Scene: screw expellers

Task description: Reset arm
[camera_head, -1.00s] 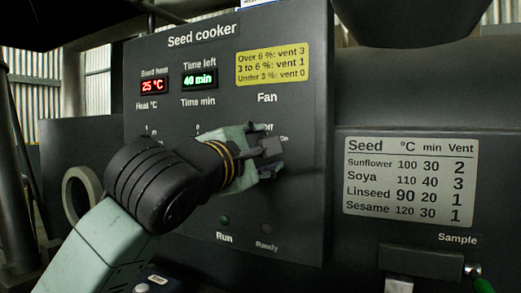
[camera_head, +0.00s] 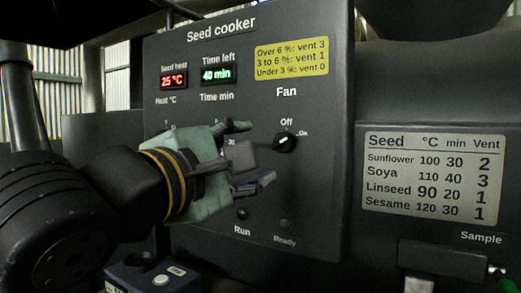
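My gripper (camera_head: 252,157) is in front of the lower left of the Seed cooker panel (camera_head: 320,190), with its fingers spread apart and nothing between them. It points right, to the left of the black fan knob (camera_head: 285,142), and appears apart from it. The knob's white mark points up and to the right, toward "On". My gripper and wrist hide most of the heat and time controls. The seed heat display (camera_head: 173,80) reads 25 °C and the time left display (camera_head: 218,74) reads 40 min.
A yellow vent label (camera_head: 291,58) and a seed table plate (camera_head: 433,178) are on the machine. The Run button (camera_head: 243,214) and Ready lamp (camera_head: 285,223) sit below my gripper. A sample drawer (camera_head: 442,260) is at lower right. A box with a white button (camera_head: 161,280) is below.

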